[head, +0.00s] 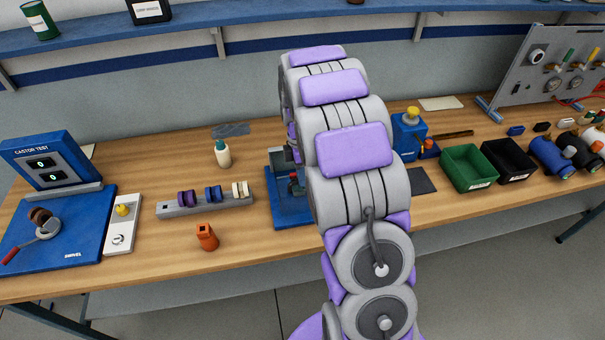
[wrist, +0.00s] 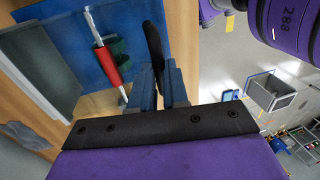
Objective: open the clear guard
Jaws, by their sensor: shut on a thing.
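The blue fixture (head: 272,203) stands mid-bench in the head view, partly hidden behind my arm. Its blue base (wrist: 85,35) also shows in the wrist view. A see-through grey panel (wrist: 38,55), which looks like the clear guard, is at the left of the wrist view, tilted. A red-gripped lever (wrist: 108,66) lies beside it over the base. My gripper (wrist: 161,80) has its blue fingers shut on a thin dark piece (wrist: 154,45). I cannot tell whether this piece joins the guard. The gripper is hidden in the head view.
A rack of coloured wheels (head: 207,200), a white bottle (head: 222,154) and an orange object (head: 207,237) stand left of the fixture. Green (head: 468,167) and black (head: 510,160) bins stand to the right. The bench's front edge is close to the fixture.

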